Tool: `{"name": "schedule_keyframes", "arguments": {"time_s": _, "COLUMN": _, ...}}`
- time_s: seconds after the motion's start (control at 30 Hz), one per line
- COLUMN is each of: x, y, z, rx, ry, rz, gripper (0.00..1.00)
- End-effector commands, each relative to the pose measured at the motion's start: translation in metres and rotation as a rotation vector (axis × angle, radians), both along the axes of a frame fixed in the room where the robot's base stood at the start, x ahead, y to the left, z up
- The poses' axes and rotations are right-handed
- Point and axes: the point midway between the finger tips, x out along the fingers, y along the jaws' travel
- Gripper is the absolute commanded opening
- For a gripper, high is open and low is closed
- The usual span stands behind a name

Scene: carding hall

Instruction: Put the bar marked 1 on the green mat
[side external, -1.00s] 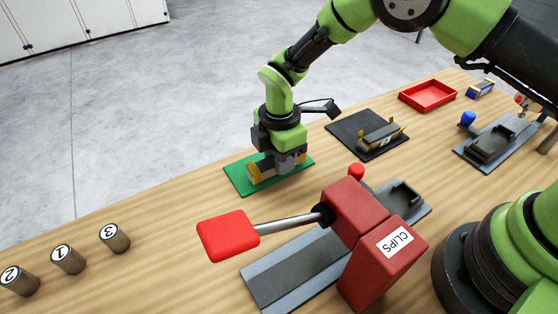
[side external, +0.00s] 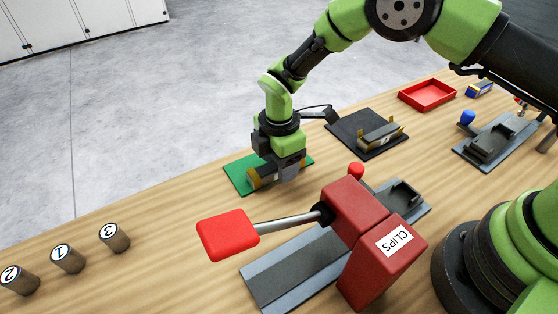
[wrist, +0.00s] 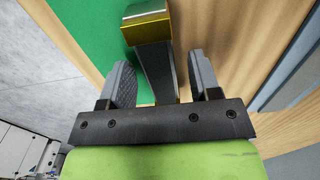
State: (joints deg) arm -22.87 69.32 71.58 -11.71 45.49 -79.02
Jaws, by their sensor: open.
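A dark bar with gold ends (side external: 255,179) lies at the green mat (side external: 238,178) in the side view; its marking is hidden. In the wrist view the bar (wrist: 157,70) runs between the two fingers of my gripper (wrist: 161,80), with gaps at both sides. The green mat (wrist: 75,25) shows beside it. My gripper (side external: 284,172) is open, low over the bar. Another gold-ended bar (side external: 380,136) with a white label lies on a black mat (side external: 346,131); I cannot read its number.
Stubby cylinders marked 2 (side external: 20,280), 1 (side external: 68,259) and 3 (side external: 115,238) stand at left. A red CLIPS press (side external: 365,225) with a long lever stands in front. A red tray (side external: 428,95) and a grey fixture (side external: 495,142) are at right.

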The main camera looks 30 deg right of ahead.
Motion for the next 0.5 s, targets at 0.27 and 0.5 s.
{"name": "schedule_keyframes", "arguments": {"time_s": 0.27, "x": 0.001, "y": 0.0, "z": 0.055, "rx": 0.003, "ry": -0.006, "rz": 0.0, "gripper": 0.57}}
{"name": "schedule_keyframes", "arguments": {"time_s": 0.5, "x": 0.001, "y": 0.0, "z": 0.101, "rx": 0.001, "ry": -0.004, "rz": 0.001, "gripper": 0.57}}
